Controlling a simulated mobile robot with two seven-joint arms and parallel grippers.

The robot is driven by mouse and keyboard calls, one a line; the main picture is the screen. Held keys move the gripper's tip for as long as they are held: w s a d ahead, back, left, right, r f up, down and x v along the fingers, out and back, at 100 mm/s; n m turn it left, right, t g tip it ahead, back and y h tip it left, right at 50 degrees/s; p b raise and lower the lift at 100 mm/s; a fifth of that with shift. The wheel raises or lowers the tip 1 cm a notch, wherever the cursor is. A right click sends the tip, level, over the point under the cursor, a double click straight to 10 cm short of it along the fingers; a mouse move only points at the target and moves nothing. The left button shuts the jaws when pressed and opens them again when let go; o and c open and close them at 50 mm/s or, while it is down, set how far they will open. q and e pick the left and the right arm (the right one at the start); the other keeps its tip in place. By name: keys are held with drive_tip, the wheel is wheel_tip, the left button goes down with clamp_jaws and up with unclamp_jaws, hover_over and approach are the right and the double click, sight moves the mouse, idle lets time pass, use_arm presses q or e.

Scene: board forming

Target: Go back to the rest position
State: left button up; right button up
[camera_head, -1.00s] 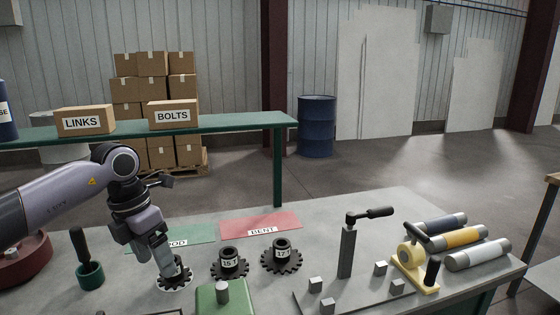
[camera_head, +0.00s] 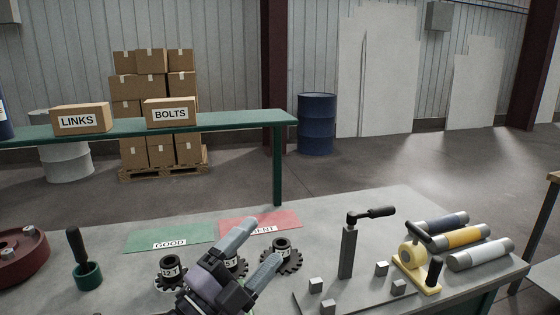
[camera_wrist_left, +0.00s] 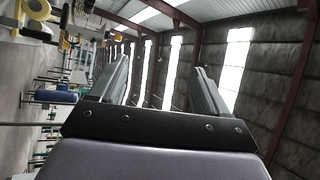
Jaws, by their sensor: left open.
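My left gripper (camera_head: 252,255) is open and empty over the front of the workbench (camera_head: 365,211), its fingers pointing up and to the right. It hides most of the middle gear (camera_head: 237,266). One dark gear (camera_head: 172,272) stands to its left and another gear (camera_head: 282,256) to its right. In the left wrist view the gripper (camera_wrist_left: 158,85) shows two spread fingers with nothing between them, and the roof behind. My right gripper is not in view.
Green GOOD mat (camera_head: 195,236) and red BENT mat (camera_head: 285,219) lie behind the gears. A lever fixture (camera_head: 347,250), several small metal blocks, a yellow-based tool (camera_head: 415,265) and rollers (camera_head: 460,238) stand right. A green cup (camera_head: 88,277) stands left.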

use_arm(q)
drive_tip(key=s+a+f+n+g+y, duration=0.1)
drive_tip(key=s+a+f+n+y, duration=0.1)
drive_tip(key=a+f+n+y, duration=0.55)
drive_tip(key=s+a+f+n+g+y, duration=0.1)
drive_tip(key=s+a+f+n+y, duration=0.2)
drive_tip(key=a+f+n+y, duration=0.4)
drive_tip(key=s+a+f+n+g, duration=0.25)
drive_tip(key=s+f+g, duration=0.4)
drive_tip(key=s, duration=0.45)
drive_tip(key=s+a+f+n+g, duration=0.2)
drive_tip(key=s+f+n+g, duration=0.4)
drive_tip(key=s, duration=0.5)
drive_tip(key=w+d+f+m+t+h+b, duration=0.1)
drive_tip(key=w+f+t+b, duration=0.1)
drive_tip(key=f, duration=0.5)
drive_tip(key=w+d+f+m+t+h+b, duration=0.1)
drive_tip(key=w+f+t+b, duration=0.1)
drive_tip(key=w+f+t, duration=0.2)
wheel_tip(320, 180, down, 3)
drive_tip(key=shift+w+d+r+m+t+b, duration=0.1)
drive_tip(key=shift+w+d+m+t+b, duration=0.25)
drive_tip(key=shift+t, duration=0.7)
